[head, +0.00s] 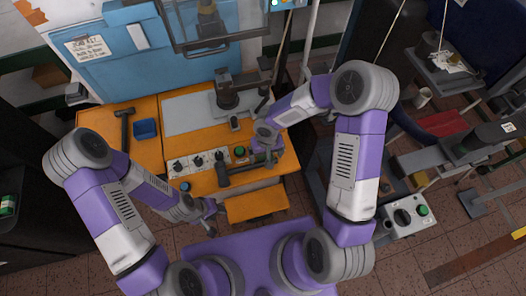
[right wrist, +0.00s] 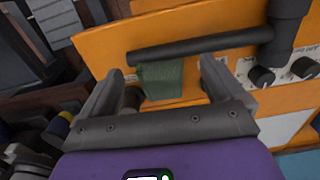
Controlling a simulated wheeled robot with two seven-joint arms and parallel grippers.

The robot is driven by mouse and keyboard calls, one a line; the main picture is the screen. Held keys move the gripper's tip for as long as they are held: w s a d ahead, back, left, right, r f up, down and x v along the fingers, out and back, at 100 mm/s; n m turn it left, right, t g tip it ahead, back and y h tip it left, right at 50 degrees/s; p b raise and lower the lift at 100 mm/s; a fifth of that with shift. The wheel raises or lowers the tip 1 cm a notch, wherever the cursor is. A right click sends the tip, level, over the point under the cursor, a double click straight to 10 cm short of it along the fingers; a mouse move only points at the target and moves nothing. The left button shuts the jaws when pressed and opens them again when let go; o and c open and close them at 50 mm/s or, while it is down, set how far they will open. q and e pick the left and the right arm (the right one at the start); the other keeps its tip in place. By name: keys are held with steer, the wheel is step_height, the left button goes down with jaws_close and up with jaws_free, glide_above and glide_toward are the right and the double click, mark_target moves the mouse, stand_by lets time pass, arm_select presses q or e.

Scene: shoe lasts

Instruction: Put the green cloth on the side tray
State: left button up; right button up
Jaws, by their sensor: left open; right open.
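The green cloth (right wrist: 162,82) shows in the right wrist view as a small patch below a dark bar, against the orange bench. My right gripper (right wrist: 162,68) is open, with the cloth in view between its fingers; I cannot tell whether they touch it. In the head view the right gripper (head: 271,155) is over the right part of the orange bench (head: 150,155), and I cannot make out the cloth there. My left gripper (head: 210,209) is open and empty near the bench's front left. A grey tray (head: 447,77) at the upper right may be the side tray.
A knob panel (head: 198,162) and a dark bar (head: 240,166) are close to the right gripper. A hammer (head: 124,122) and a blue box (head: 146,129) lie on the bench's left. An orange ledge (head: 257,203) juts out in front. A machine post (head: 228,95) stands behind.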

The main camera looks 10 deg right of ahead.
steer(key=shift+f, duration=0.65)
steer(key=c, duration=1.2)
